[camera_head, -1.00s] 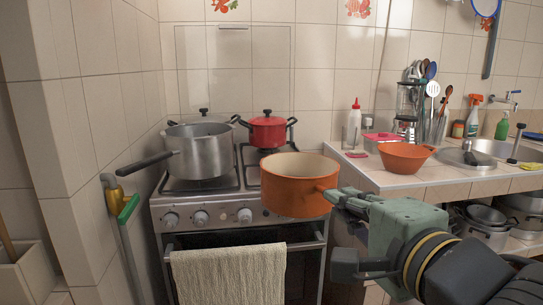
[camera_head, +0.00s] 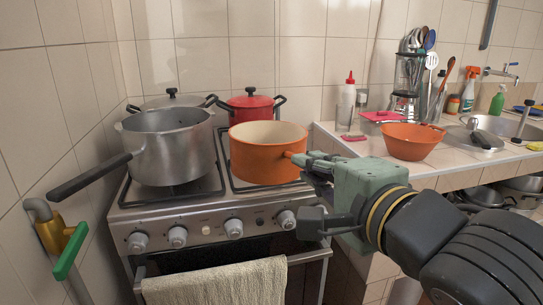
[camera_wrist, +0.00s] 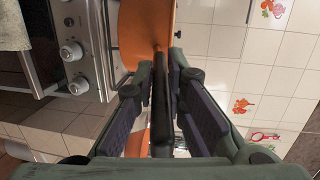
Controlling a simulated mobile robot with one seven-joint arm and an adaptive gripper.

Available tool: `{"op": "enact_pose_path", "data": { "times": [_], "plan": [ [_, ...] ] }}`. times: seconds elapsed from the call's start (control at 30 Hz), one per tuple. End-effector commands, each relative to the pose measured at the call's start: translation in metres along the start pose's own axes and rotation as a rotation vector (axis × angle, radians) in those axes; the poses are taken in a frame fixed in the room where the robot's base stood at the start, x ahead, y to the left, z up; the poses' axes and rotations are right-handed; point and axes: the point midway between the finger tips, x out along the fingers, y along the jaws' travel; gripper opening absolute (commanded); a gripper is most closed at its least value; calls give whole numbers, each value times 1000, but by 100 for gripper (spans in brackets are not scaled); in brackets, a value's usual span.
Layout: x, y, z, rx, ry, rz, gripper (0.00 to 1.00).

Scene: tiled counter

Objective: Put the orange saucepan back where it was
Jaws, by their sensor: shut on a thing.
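The orange saucepan (camera_head: 266,160) is upright at the front right of the stove top (camera_head: 180,200), over or on the front right burner; I cannot tell whether its base touches. My gripper (camera_head: 305,166) is at its right side, shut on its handle. In the wrist view the saucepan's orange wall (camera_wrist: 145,25) shows at the top, and its dark handle (camera_wrist: 163,110) runs between the two fingers of my gripper (camera_wrist: 162,72). The burner under the saucepan is mostly hidden.
A large grey pot (camera_head: 175,150) with a long handle stands at front left. A red lidded pot (camera_head: 255,107) stands close behind the saucepan; a lidded grey pot (camera_head: 172,99) is at back left. An orange bowl (camera_head: 410,142) sits on the counter (camera_head: 445,168) at right.

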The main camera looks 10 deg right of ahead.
Motion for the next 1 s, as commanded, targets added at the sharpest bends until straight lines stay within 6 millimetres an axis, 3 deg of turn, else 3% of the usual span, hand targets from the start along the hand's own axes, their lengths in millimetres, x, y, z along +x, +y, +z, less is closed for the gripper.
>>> {"op": "enact_pose_path", "data": {
  "times": [0.17,0.6,0.93,1.0],
  "plan": [
    [16,-2,-7,5,-2,1,0],
    [116,-6,-52,2,-1,0,0],
    [148,-7,-67,2,1,0,0],
    [148,8,-67,2,2,1,0]
  ]
}}
